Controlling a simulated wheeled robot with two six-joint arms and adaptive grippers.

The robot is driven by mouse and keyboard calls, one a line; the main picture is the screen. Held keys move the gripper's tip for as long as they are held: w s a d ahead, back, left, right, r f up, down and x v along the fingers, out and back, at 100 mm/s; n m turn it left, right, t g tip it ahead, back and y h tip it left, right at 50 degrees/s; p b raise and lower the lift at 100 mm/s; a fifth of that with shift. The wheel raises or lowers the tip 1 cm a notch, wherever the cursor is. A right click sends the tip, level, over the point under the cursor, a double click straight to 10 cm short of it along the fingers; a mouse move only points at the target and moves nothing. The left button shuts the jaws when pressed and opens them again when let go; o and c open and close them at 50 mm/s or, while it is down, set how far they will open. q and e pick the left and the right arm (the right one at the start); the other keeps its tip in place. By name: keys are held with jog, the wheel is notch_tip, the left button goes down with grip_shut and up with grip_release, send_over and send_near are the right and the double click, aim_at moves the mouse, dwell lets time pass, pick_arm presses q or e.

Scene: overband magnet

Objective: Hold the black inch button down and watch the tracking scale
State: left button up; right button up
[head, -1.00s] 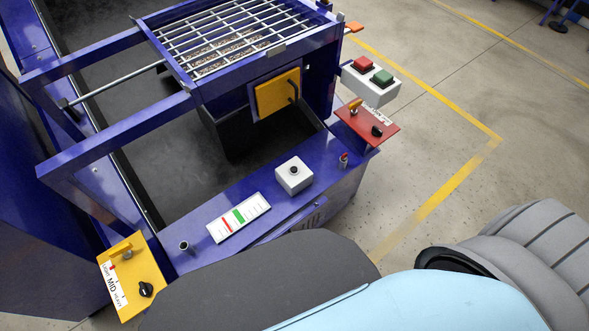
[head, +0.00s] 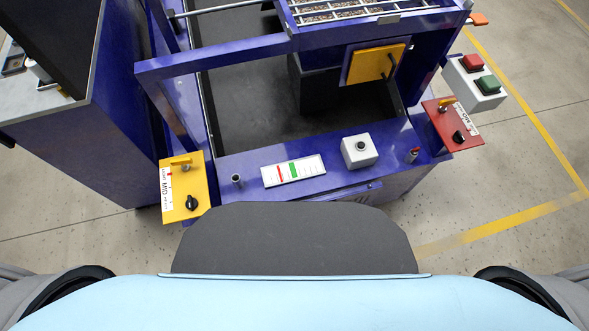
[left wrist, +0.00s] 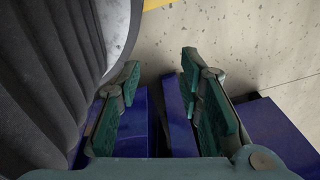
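The black inch button (head: 360,146) sits on top of a small white box (head: 358,158) on the blue machine's front ledge. The tracking scale (head: 293,170), a white plate with red and green bands, lies left of the box. Neither gripper shows in the head view. In the left wrist view my left gripper (left wrist: 160,72) is open, with two teal fingers apart and nothing between them. Blue metal and grey floor show beyond the fingers. Neither button nor scale is visible there. My right gripper is not in view.
A yellow panel (head: 184,203) with a black knob stands at the ledge's left. A red panel (head: 449,127) and a box with red and green buttons (head: 474,80) are at the right. Small posts (head: 236,179) (head: 411,156) rise from the ledge. Clear floor (head: 530,225) lies to the right.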

pick_arm(q)
jog(key=shift+c, duration=0.5)
grip_shut()
dwell(0.8)
